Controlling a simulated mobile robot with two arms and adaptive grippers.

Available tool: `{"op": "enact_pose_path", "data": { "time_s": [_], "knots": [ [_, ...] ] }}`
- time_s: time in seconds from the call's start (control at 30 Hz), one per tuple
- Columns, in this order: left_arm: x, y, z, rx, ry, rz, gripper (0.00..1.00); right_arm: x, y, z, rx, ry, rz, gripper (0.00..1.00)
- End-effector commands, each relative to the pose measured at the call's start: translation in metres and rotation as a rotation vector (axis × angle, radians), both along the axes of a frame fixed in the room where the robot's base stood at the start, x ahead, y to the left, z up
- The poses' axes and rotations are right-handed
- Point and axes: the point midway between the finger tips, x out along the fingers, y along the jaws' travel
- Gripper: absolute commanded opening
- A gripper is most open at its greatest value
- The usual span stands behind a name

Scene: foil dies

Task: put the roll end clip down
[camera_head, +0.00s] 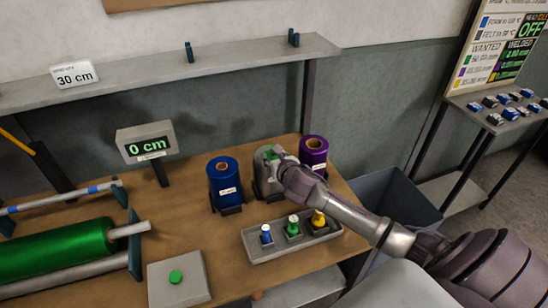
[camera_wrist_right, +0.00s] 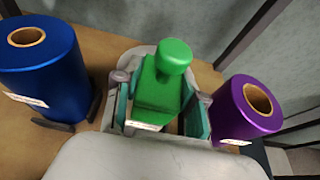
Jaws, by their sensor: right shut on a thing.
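My right gripper (camera_head: 272,160) is between the blue roll and the purple roll, above the table's back part. In the right wrist view my right gripper (camera_wrist_right: 160,88) has its teal pads shut on a green clip (camera_wrist_right: 158,92) with a round knob on top and a pale label low on its front. My left gripper is not in view.
A blue roll (camera_head: 224,182) and a purple roll (camera_head: 313,153) stand close on either side. A grey tray (camera_head: 262,254) in front holds blue, green and yellow knobbed pieces. A green-button box (camera_head: 178,282), a 0 cm display (camera_head: 146,142) and a large green roll (camera_head: 55,250) are left. A bin (camera_head: 400,195) stands right.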

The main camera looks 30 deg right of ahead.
Motion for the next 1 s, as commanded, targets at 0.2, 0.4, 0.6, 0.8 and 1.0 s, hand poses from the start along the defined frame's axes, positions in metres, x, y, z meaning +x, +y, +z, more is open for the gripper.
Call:
{"op": "enact_pose_path", "data": {
  "time_s": [0.2, 0.4, 0.6, 0.8, 1.0],
  "knots": [
    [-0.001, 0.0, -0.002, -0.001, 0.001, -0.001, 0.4, -0.008, 0.004, -0.024, 0.011, 0.045, -0.004, 0.6],
    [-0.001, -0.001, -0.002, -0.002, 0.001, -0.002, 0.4, -0.008, 0.003, -0.024, 0.012, 0.044, -0.004, 0.66],
    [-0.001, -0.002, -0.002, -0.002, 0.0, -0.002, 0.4, -0.008, 0.003, -0.024, 0.012, 0.044, -0.004, 0.66],
    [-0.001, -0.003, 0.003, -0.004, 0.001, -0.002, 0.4, -0.008, 0.003, -0.012, 0.014, 0.042, -0.005, 0.66],
    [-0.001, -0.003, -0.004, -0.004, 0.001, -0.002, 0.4, -0.038, 0.01, 0.001, 0.005, 0.043, 0.001, 0.66]
  ]
}}
